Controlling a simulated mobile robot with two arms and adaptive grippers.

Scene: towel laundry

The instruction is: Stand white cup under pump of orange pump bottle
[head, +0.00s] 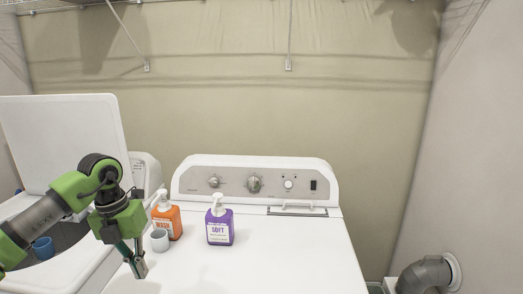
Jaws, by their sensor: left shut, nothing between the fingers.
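The orange pump bottle (168,222) stands upright on top of the white machine, left of its middle. It has a white pump (161,196) on top. The white cup (159,240) stands upright just in front of the bottle's left side, roughly below the pump; the exact alignment is hard to tell. My left gripper (140,272) points down in front of the cup and slightly left of it. Its fingers are shut and hold nothing. It appears apart from the cup. My right gripper is not in view.
A purple pump bottle (220,226) stands right of the orange one. The machine top (290,262) is clear to the right. A control panel (255,180) stands behind.

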